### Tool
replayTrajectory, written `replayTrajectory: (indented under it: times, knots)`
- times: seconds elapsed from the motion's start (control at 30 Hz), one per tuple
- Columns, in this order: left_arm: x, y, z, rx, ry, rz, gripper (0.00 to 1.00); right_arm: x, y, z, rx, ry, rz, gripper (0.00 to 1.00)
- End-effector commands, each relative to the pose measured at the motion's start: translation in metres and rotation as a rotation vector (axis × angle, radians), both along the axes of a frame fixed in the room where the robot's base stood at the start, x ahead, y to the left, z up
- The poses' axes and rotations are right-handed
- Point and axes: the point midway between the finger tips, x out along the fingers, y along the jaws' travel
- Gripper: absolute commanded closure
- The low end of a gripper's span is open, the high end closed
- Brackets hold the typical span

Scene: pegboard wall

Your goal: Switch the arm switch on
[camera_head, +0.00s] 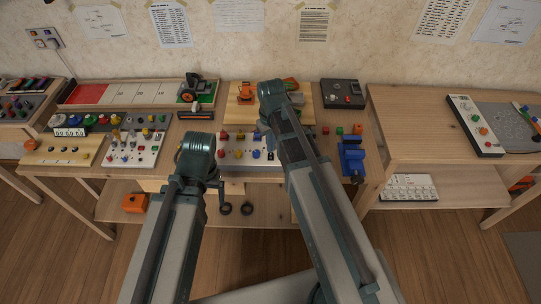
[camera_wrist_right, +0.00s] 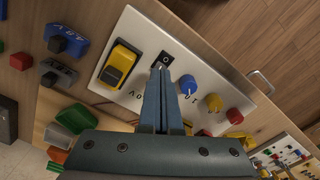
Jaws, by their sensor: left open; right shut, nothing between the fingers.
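A white control panel (camera_wrist_right: 225,95) fills the middle of the right wrist view, and in the head view the panel (camera_head: 232,160) sits at the middle bench's front. It carries a small black rocker switch (camera_wrist_right: 166,58), a large yellow-and-black switch (camera_wrist_right: 120,64), a blue knob (camera_wrist_right: 187,84) and yellow knobs. I cannot read which one is labelled arm. My right gripper (camera_wrist_right: 161,70) is shut and empty, its tips right by the black rocker; contact cannot be told.
A blue vise (camera_head: 352,160) stands right of the panel. Another panel of switches (camera_head: 133,150) lies to the left. A dark control box (camera_head: 342,93) sits behind.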

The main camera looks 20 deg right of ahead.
Motion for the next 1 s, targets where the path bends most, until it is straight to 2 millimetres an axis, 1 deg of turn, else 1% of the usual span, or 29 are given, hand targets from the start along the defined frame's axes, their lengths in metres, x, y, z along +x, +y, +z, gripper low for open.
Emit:
replayTrajectory:
  times: [0.43,1.0]
  knots:
    - [0.0000,0.0000,-0.0004,0.000,0.000,0.000,0.14,0.0000,0.0000,-0.0005,0.000,0.000,0.000,1.00]
    - [0.0000,0.0000,-0.0084,0.000,0.000,0.000,0.14,0.0000,0.0000,-0.0083,0.000,0.000,0.000,1.00]
